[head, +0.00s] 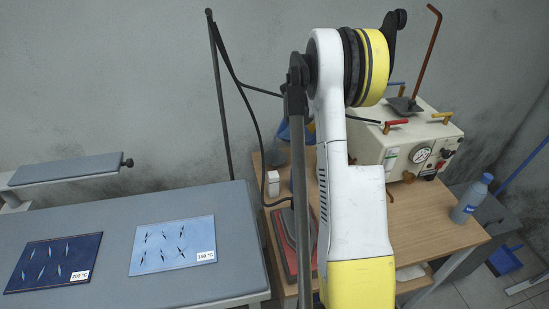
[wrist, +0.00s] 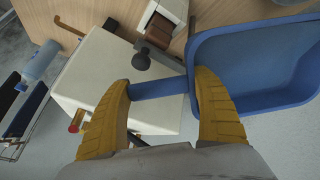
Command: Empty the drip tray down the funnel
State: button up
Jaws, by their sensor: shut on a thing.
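The blue drip tray (wrist: 290,93) is at the right of the wrist view, with part of its wall and floor in sight. Its flat blue handle (wrist: 158,88) lies between the yellow fingers of my gripper (wrist: 163,88), which is shut on it. Part of the tray is outside the picture, and I cannot tell whether liquid is in it. In the head view my arm hides the gripper; a bit of blue shows behind the arm, too little to identify. I cannot make out a funnel in either view.
A cream machine (head: 428,145) with a gauge and coloured levers stands on the wooden table (head: 455,232). A blue-capped bottle (head: 470,200) stands near the table's right edge. A blue dustpan (head: 505,260) lies on the floor.

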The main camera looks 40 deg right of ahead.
jog(key=shift+w+a+f+g+h+b, duration=0.2)
jog(key=shift+a+f+h+b, duration=0.4)
jog(key=shift+a+h+b, duration=0.4)
jog(key=shift+w+a+f+g+h+b, duration=0.2)
jog(key=shift+a+f+h+b, duration=0.5)
jog(key=shift+b, duration=0.5)
dwell(2.8)
jog(key=shift+w+a+r+h+b, duration=0.2)
jog(key=shift+a+r+h+b, duration=0.15)
jog(key=shift+a+r+h, duration=0.4)
dwell(1.3)
jog(key=shift+w+a+g+h+b, duration=0.1)
jog(key=shift+a+g+h+b, duration=0.25)
jog(key=shift+h+b, duration=0.1)
dwell(0.5)
